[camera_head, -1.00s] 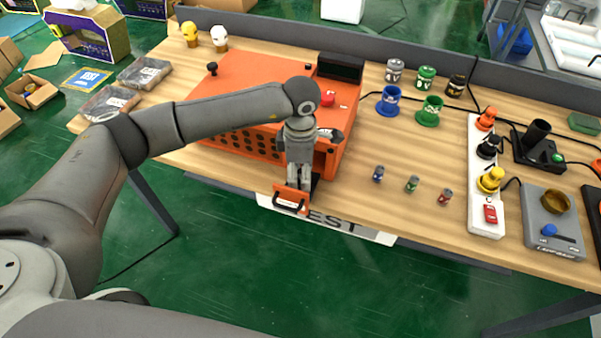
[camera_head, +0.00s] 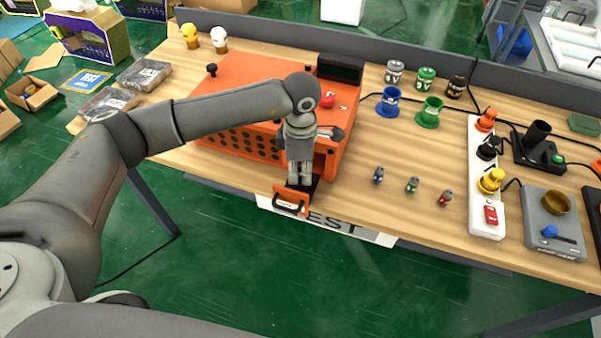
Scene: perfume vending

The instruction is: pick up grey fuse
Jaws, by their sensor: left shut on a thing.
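My left gripper (camera_head: 300,182) points down into the small pulled-out drawer (camera_head: 290,200) at the front right of the orange machine (camera_head: 232,85). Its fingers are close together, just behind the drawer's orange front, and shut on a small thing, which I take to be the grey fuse. The fuse itself is hidden by the fingers and the drawer front. My right gripper is not in view.
A blue fuse (camera_head: 378,175), a green fuse (camera_head: 412,185) and a red fuse (camera_head: 445,198) stand on the wooden table (camera_head: 400,225) right of the drawer. Blue (camera_head: 389,103) and green (camera_head: 429,112) holders stand behind. A white power strip (camera_head: 482,215) lies farther right.

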